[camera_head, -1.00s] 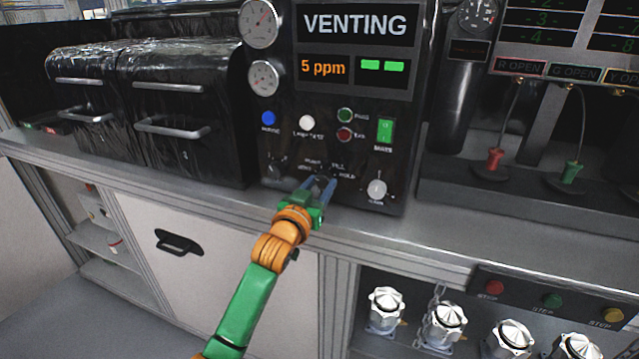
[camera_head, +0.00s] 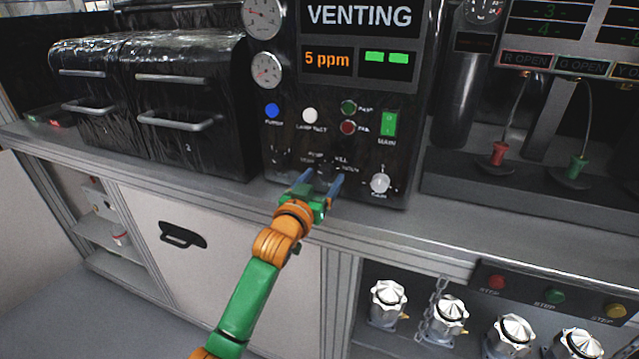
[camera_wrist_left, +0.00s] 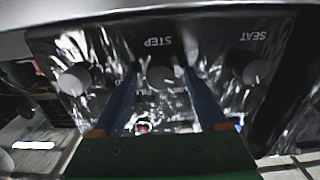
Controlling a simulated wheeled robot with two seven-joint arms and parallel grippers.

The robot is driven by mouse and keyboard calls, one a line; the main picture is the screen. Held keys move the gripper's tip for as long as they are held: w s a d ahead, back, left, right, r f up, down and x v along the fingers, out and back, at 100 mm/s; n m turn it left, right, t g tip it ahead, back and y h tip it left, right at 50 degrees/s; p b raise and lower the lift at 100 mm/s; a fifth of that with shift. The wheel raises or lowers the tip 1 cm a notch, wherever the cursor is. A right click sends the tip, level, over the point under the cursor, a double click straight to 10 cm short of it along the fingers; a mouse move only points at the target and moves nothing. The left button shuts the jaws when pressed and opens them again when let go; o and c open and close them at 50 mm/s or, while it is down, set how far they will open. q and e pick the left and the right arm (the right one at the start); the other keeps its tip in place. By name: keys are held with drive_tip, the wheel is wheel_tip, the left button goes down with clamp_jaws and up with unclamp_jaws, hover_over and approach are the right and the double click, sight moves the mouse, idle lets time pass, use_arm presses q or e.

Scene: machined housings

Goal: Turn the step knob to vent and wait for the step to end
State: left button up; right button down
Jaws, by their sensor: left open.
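The step knob (camera_wrist_left: 161,76) is a round grey knob under the inverted STEP label in the left wrist view. It lies between the tips of my left gripper (camera_wrist_left: 161,82). The blue fingers are spread, with a visible gap on each side of the knob. In the head view my left gripper (camera_head: 321,180) is open at the lower part of the black panel (camera_head: 385,155), and the knob is dark and hard to make out. The knob's pointer is too unclear to read. The panel's display (camera_head: 359,16) reads VENTING. My right gripper is not in view.
The SEAT knob (camera_wrist_left: 256,72) and another knob (camera_wrist_left: 74,79) flank the step knob. A lit green MAIN switch (camera_head: 389,124) is above right. The counter edge (camera_head: 400,228) runs below the panel.

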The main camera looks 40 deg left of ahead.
use_arm(q)
drive_tip(key=b+v, duration=0.1)
drive_tip(key=v, duration=0.5)
drive_tip(key=shift+s, duration=0.35)
drive_tip(key=shift+w, duration=0.1)
